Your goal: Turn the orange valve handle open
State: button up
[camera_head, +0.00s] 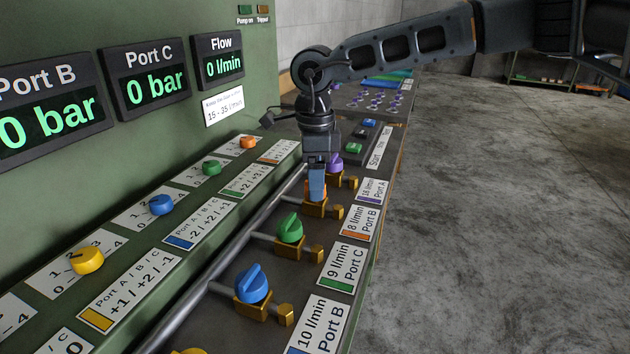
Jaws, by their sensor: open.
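The orange valve handle (316,188) sits on its brass body beside the "8 l/min Port B" label, between the purple and green handles. My gripper (317,190) points straight down over it, and its fingers hide most of the handle. The gripper is open, with its fingertips at the handle. I cannot tell whether they touch it. The angle of the handle is hidden by the fingers.
A purple handle (334,162) stands just behind, close to my gripper. A green handle (290,229) and a blue handle (252,283) stand in front. Coloured knobs line the sloped panel at left, including an orange knob (247,142). A display (224,65) reads Flow 0 l/min.

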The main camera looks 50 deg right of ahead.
notch_tip(320, 180, up, 7)
jog(key=shift+f, duration=0.1)
dwell(0.7)
